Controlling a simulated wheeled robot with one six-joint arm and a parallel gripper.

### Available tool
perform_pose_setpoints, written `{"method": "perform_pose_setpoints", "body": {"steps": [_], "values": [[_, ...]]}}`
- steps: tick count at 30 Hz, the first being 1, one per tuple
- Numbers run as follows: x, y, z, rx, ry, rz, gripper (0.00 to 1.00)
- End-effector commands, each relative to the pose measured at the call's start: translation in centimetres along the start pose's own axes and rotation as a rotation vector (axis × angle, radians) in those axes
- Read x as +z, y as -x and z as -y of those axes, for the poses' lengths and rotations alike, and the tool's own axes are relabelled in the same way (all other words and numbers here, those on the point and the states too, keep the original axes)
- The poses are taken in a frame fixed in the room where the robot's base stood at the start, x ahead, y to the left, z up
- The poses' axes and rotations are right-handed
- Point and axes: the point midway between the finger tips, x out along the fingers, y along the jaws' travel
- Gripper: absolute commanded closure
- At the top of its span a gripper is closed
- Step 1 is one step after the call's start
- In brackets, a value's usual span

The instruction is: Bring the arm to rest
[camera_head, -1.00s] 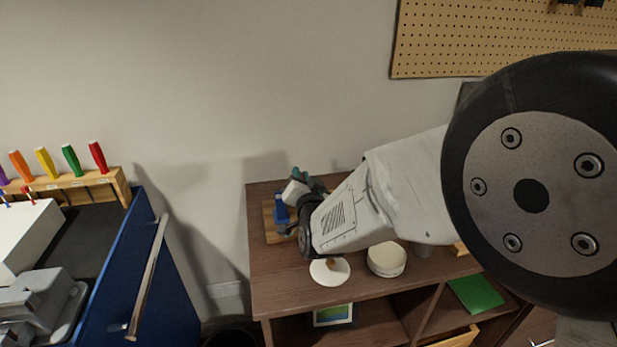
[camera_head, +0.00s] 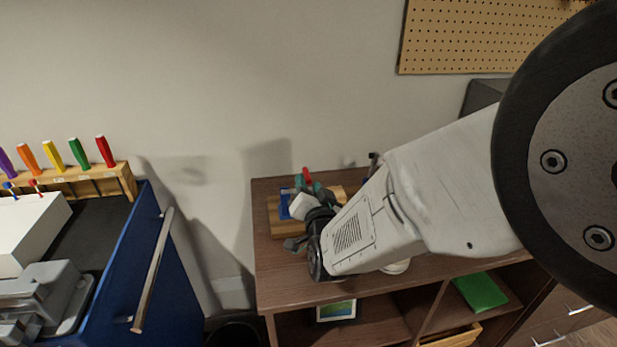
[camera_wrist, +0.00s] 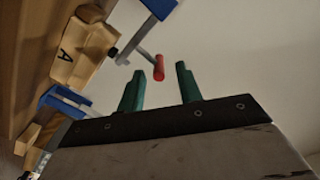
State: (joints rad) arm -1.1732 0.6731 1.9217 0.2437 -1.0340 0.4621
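My gripper (camera_wrist: 160,88) shows two green fingertips standing apart in the wrist view, with nothing between them that I can see held. A red-handled clamp part (camera_wrist: 159,68) lies beyond the gap between the fingers. In the head view my arm reaches from the right edge down to the left end of the brown shelf unit (camera_head: 285,290). There my gripper (camera_head: 306,190) is small and partly hidden by my wrist, close to a blue clamp (camera_head: 284,204) and a light wooden block (camera_head: 276,222). In the wrist view, wood marked "A" (camera_wrist: 70,62) is at the left.
A blue cabinet (camera_head: 172,285) with a metal handle stands at the left, carrying a wooden rack (camera_head: 122,182) of coloured-handled tools and a white box (camera_head: 30,235). A pegboard (camera_head: 460,40) hangs on the wall. A green item (camera_head: 480,291) lies in the shelf. A whitish round item is mostly hidden.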

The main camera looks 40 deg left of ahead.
Motion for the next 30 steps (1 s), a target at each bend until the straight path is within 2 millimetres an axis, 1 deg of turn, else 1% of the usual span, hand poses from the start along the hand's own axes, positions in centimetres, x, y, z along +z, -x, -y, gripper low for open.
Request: {"method": "perform_pose_setpoints", "body": {"steps": [1,3,6,23,26,29,30], "values": [[0.1,0.8,0.1,-0.001,0.000,0.001,0.65],[0.1,1.5,0.1,-0.001,0.000,0.002,0.65],[0.0,2.1,0.1,-0.002,-0.001,0.000,0.65],[-0.1,2.3,0.0,0.001,0.000,0.000,0.65],[-1.6,2.3,-0.8,0.022,0.006,0.005,0.65],[-5.4,2.6,-2.8,0.074,0.019,0.020,0.65],[-7.5,2.9,-4.0,0.105,0.029,0.031,0.65]]}}
